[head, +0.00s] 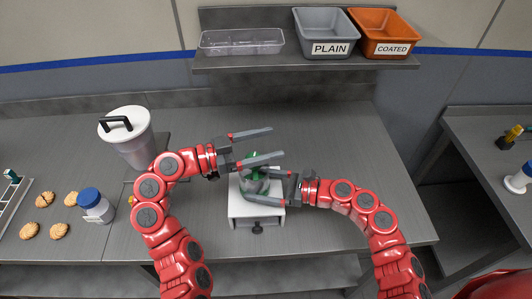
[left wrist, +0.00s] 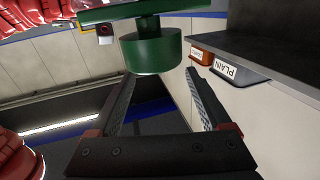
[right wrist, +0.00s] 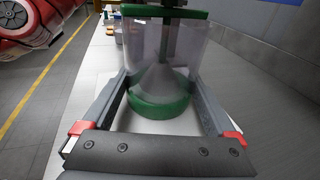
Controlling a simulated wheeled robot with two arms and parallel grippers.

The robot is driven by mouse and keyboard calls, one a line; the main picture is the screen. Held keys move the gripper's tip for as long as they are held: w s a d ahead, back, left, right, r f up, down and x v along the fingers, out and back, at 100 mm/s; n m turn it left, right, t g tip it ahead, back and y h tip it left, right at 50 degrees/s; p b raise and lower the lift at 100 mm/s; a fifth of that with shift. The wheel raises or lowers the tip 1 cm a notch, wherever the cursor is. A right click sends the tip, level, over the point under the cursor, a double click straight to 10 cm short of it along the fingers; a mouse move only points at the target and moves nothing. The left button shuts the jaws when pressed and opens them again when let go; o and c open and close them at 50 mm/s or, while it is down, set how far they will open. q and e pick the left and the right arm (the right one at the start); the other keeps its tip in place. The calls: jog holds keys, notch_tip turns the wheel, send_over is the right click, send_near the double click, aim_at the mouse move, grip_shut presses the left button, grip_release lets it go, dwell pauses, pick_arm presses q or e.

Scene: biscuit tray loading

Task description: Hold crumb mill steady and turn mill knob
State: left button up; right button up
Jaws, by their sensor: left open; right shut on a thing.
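The crumb mill (head: 252,184) has a clear body with green parts and stands on a white stand (head: 238,211). In the right wrist view the mill's clear body (right wrist: 150,50) shows a grey cone inside and a green ring at the bottom. My right gripper (head: 243,185) is shut on the mill, one finger on each side. My left gripper (head: 277,143) is open at the top of the mill and partly hides it in the head view. In the left wrist view the green mill knob (left wrist: 150,52) appears beyond the open fingers, with no clear contact.
A lidded white canister (head: 134,148), a blue-capped jar (head: 95,206) and several biscuits (head: 58,231) are on the left. A shelf (head: 290,65) above the back holds a clear tray (head: 242,42), a grey PLAIN bin (head: 325,32) and an orange COATED bin (head: 384,32).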

pick_arm(q)
notch_tip(320, 180, up, 6)
jog(key=shift+f, duration=0.15)
jog(key=s+a+f+n+t+y, duration=0.2)
jog(key=s+a+f+n+t, duration=0.25)
jog(key=a+f, duration=0.6)
jog(key=shift+m+t, duration=0.25)
jog(key=shift+t, duration=0.1)
jog(key=x, duration=1.1)
jog(key=shift+s+d+f, duration=0.2)
jog(key=shift+d+f, duration=0.05)
jog(key=shift+d, duration=0.15)
grip_shut()
